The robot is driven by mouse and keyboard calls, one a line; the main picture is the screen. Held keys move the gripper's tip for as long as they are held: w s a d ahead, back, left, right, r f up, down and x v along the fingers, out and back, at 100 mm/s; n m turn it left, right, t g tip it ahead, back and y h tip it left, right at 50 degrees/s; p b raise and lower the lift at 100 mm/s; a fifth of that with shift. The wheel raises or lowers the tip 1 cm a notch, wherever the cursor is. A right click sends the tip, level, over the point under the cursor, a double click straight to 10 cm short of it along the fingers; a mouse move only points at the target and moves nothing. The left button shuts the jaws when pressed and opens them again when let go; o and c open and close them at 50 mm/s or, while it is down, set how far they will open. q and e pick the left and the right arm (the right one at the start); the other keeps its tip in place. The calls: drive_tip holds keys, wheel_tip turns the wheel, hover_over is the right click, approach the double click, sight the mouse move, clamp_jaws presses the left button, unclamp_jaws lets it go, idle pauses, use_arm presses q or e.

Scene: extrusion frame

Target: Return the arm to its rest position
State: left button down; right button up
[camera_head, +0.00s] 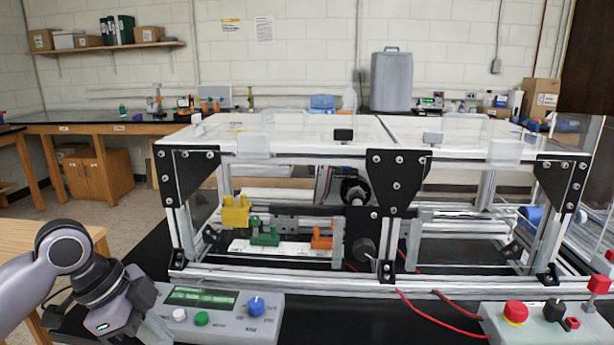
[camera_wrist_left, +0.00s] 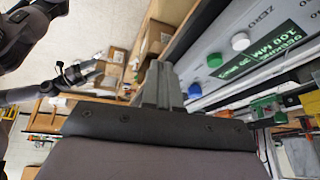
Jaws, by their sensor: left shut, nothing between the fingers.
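My left arm (camera_head: 57,262) comes in from the lower left in the head view. Its left gripper (camera_head: 160,330) is low beside the left end of the grey control box (camera_head: 225,330), and the black wrist partly hides it. In the left wrist view the grey fingers (camera_wrist_left: 161,84) are together with nothing between them. The control box, with its green display, also shows in the wrist view (camera_wrist_left: 215,80), close to the right of the fingers. I cannot tell whether they touch it. My right gripper does not show.
An aluminium extrusion frame (camera_head: 330,282) with a clear cover stands behind the box. Inside are yellow (camera_head: 236,212), green (camera_head: 265,236) and orange (camera_head: 321,240) parts. A second box with a red button (camera_head: 515,312) is at right, with red cables (camera_head: 432,316). A wooden table (camera_head: 45,236) is at left.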

use_arm(q)
drive_tip(key=s+d+f+n+t+h, duration=0.1)
drive_tip(key=d+f+n+t, duration=0.25)
drive_tip(key=f, duration=0.55)
drive_tip(key=s+d+f+n+t, duration=0.1)
drive_tip(key=d+f+n+t, duration=0.2)
drive_tip(key=f, duration=0.6)
drive_tip(key=s+a+f+n+t+y, duration=0.1)
drive_tip(key=s+a+f+n, duration=0.1)
drive_tip(key=s, duration=0.5)
drive_tip(key=s+a+f+n+t+y, duration=0.1)
drive_tip(key=s+f+n+y, duration=0.1)
drive_tip(key=s+f+n, duration=0.3)
drive_tip(key=s+f, duration=0.1)
drive_tip(key=s, duration=0.1)
drive_tip(key=shift+s+a+f+y, duration=0.3)
drive_tip(key=shift+s+a+f, duration=0.05)
drive_tip(key=shift+t, duration=0.25)
idle(1.9)
